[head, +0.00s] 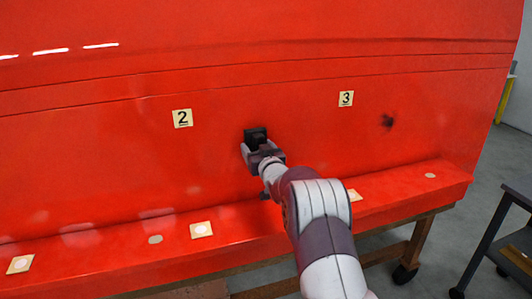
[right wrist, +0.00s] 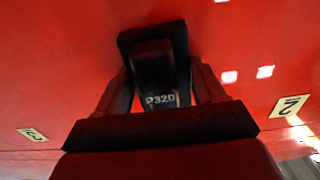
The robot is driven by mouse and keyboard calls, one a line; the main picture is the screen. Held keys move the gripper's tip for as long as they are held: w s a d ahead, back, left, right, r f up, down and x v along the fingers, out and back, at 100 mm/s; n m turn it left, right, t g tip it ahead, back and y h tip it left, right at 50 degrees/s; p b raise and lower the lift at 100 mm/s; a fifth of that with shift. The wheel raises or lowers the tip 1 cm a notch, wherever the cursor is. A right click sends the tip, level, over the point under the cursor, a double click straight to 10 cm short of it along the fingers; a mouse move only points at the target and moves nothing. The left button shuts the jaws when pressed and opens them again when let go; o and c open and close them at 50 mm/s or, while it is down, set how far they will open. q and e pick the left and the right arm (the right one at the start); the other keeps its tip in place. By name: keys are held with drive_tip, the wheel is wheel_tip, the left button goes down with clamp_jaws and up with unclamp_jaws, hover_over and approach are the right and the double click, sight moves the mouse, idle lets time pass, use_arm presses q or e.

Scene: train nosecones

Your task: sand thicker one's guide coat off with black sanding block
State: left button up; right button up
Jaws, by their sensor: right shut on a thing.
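The black sanding block (head: 255,134) is held in my right gripper (head: 262,151), up against or very close to the red nosecone (head: 225,90). In the right wrist view the block (right wrist: 152,62) sits between both fingers and bears a grit marking that reads like P320. The block is between and below label 2 (head: 182,118) and label 3 (head: 346,99). A dark guide coat patch (head: 388,121) shows to the right of and below label 3. No dark patch shows near label 2; any under the block is hidden. My left gripper is out of view.
A red ledge (head: 110,246) with several pale round spots and square tags juts out below the panel. It rests on a wooden stand with casters (head: 404,274). A dark cart (head: 500,225) stands at the right on the grey floor.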

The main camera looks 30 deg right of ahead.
use_arm(q)
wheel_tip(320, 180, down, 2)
drive_tip(key=shift+b, duration=0.6)
use_arm(e)
drive_tip(key=a, duration=0.2)
drive_tip(key=shift+w+a, duration=0.35)
drive_tip(key=shift+a, duration=0.05)
use_arm(q)
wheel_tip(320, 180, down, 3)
drive_tip(key=b, duration=0.3)
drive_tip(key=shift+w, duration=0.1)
use_arm(e)
drive_tip(key=v, duration=0.6)
drive_tip(key=shift+d+f, duration=0.1)
